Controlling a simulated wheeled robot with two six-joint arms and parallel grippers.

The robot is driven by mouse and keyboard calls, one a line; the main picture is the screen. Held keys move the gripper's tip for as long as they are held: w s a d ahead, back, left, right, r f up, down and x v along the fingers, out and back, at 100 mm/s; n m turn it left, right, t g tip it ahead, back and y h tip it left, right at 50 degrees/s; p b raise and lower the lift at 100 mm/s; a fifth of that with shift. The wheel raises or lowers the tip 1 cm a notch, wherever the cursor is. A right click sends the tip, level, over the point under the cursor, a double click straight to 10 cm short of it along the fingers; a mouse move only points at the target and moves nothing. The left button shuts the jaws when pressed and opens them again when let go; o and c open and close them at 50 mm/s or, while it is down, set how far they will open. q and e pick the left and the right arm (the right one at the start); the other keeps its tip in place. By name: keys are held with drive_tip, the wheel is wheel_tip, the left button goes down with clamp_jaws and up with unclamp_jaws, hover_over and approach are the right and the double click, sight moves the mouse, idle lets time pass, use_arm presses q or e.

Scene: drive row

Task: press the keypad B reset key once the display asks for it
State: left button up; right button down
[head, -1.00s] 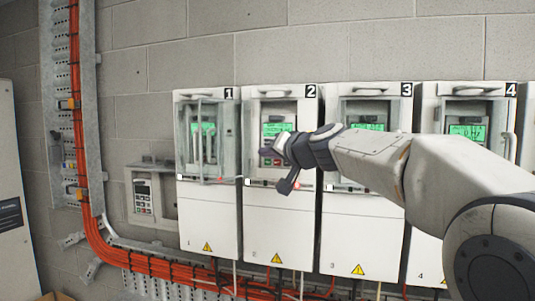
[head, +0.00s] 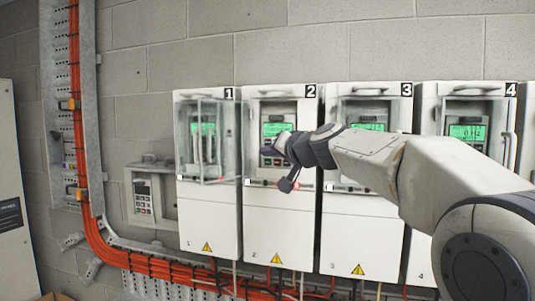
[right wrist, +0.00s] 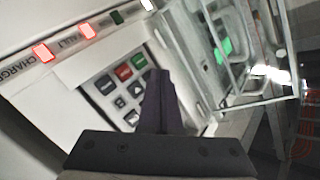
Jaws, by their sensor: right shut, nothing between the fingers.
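Drive 2 (head: 281,222) is a white cabinet on the wall with a green-lit display (head: 277,129); its text is too small to read. Its keypad (head: 270,161) is partly hidden by my right gripper (head: 267,151). In the right wrist view the keypad (right wrist: 112,91) has red, green and grey keys. I cannot read any label B. My left gripper is not in view.
Drive 1 (head: 209,220) has a clear box-like cover (head: 205,140) close beside my right gripper. Drive 3 (head: 363,230) and drive 4 (head: 470,101) stand to the right. A small wall keypad (head: 143,194) is at the left. Red lamps (right wrist: 43,53) glow above drive 2's keys.

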drive_tip(key=shift+w, duration=0.1)
idle(0.4)
drive_tip(key=shift+s+a+b, duration=0.25)
drive_tip(key=shift+s+b, duration=0.05)
drive_tip(key=shift+s, duration=0.5)
drive_tip(key=s, duration=0.1)
drive_tip(key=s+a, duration=0.1)
drive_tip(key=s, duration=0.2)
drive_tip(key=shift+s+a, duration=0.25)
drive_tip(key=shift+s, duration=0.1)
drive_tip(key=shift+f+b, duration=0.15)
drive_tip(key=shift+b, duration=0.15)
